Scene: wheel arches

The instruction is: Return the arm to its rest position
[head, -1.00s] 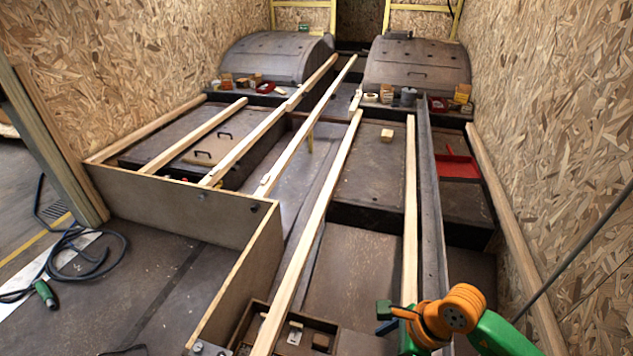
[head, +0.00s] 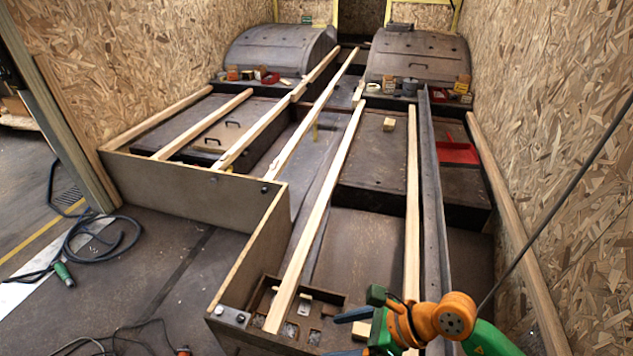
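My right arm, orange and green, comes in at the bottom right. Its gripper (head: 350,333) points left, with two bluish fingers spread apart. A small pale wooden piece (head: 362,329) shows between the fingers near the palm; I cannot tell whether it is touched or lies below. The gripper is over the right side of a compartmented wooden tray (head: 262,298) and hides part of it. My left arm and gripper are not in view.
Long pale beams (head: 318,215) run lengthwise over the floor panels, beside a dark metal rail (head: 432,220). A plywood wall (head: 560,150) stands close on the right. Two wheel arches (head: 282,50) are at the back, with small boxes and a red tray (head: 458,153) before them.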

